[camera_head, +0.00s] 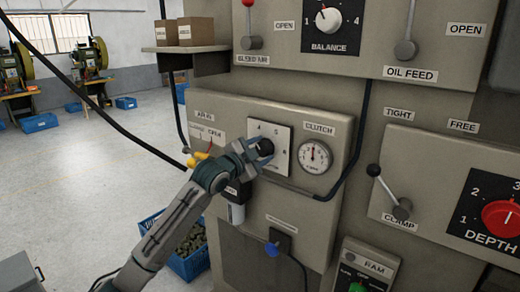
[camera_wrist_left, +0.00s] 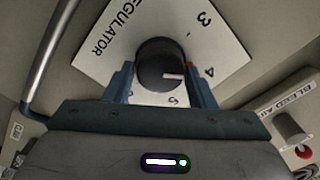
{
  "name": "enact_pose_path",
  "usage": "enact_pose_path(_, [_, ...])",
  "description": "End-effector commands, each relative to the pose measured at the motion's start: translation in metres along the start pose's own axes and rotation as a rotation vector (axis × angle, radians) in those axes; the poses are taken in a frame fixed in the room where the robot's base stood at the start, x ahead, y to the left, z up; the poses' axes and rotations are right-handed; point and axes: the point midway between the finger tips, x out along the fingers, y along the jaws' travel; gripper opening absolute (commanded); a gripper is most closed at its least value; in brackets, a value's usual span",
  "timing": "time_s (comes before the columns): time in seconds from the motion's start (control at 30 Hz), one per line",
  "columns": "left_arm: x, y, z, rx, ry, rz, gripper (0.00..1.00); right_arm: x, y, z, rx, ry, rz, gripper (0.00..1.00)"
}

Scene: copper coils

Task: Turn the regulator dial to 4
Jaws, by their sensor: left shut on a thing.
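The regulator dial is a black round knob (camera_head: 265,147) on a white plate (camera_head: 283,135) on the machine's front; it also shows in the left wrist view (camera_wrist_left: 160,58). My left gripper (camera_head: 258,150) is shut on this knob, with one blue finger on each side of it in the left wrist view (camera_wrist_left: 163,85). The knob's white pointer line points right in that view, roughly toward the 4; the right finger partly covers the space between them. The 3 is above and the 5 below. My right gripper is not in view.
A clutch gauge (camera_head: 315,157) sits just right of the plate. A black cable (camera_head: 345,170) runs beside the gauge. Yellow-handled air valve (camera_head: 197,160) is left of my gripper. A blue crate (camera_head: 190,262) of parts stands on the floor below my arm.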

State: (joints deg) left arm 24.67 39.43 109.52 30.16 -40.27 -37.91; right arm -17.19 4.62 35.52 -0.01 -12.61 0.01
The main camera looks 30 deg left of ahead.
Motion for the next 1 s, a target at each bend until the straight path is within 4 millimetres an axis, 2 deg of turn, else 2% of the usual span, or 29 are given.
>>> enact_pose_path(0.33, [0.0000, 0.0005, -0.0004, 0.128, 0.001, -0.001, 0.28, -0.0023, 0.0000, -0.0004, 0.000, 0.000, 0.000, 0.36])
enact_pose_path(0.87, [0.0000, 0.0007, -0.0002, 0.147, 0.001, -0.001, 0.28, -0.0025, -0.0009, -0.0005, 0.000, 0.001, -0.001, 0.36])
enact_pose_path(0.9, [0.0000, 0.0007, -0.0002, 0.147, 0.001, -0.001, 0.58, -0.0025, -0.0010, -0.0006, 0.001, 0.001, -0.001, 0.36])
enact_pose_path(0.97, [0.0000, 0.0007, -0.0002, 0.147, 0.001, -0.001, 0.70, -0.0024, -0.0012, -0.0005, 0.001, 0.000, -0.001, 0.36])
enact_pose_path(1.0, [0.0000, 0.0008, -0.0002, 0.147, 0.001, -0.001, 0.71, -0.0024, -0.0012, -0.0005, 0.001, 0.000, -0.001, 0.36])
